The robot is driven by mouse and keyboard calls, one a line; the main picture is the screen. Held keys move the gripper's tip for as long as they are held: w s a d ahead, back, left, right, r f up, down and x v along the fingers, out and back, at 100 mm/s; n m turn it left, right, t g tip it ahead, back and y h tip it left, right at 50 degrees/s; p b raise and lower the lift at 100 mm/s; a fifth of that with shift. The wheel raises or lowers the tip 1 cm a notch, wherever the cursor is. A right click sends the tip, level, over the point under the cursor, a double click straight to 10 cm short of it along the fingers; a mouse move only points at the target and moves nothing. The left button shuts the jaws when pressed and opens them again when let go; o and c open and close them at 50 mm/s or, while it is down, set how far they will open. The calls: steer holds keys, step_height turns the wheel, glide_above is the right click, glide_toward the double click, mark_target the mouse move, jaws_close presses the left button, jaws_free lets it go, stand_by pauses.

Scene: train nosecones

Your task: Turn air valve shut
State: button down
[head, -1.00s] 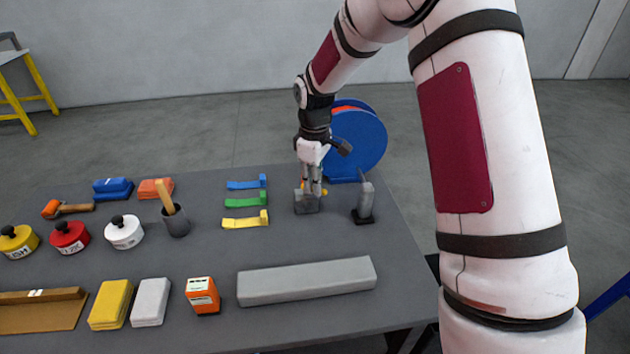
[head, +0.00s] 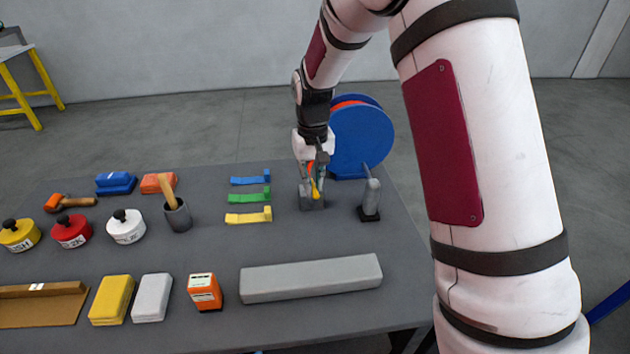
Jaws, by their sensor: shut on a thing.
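The air valve is a small grey block (head: 312,202) on the table, in front of the blue reel. Its yellow handle (head: 316,191) shows between my gripper's fingers and points toward the camera. My gripper (head: 315,180) reaches down over the block from above and is shut on the yellow handle. The fingers hide part of the handle and the top of the block.
The blue hose reel (head: 362,140) stands close behind my gripper. A grey upright tool (head: 371,198) stands to the right. Blue, green and yellow clips (head: 248,218) lie to the left. A long grey block (head: 310,278) lies in front, with bare table between.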

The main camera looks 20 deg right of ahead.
steer(key=shift+a+m, duration=0.1)
steer(key=shift+m, duration=0.5)
steer(key=c, duration=1.6)
jaws_free()
step_height(320, 180, up, 12)
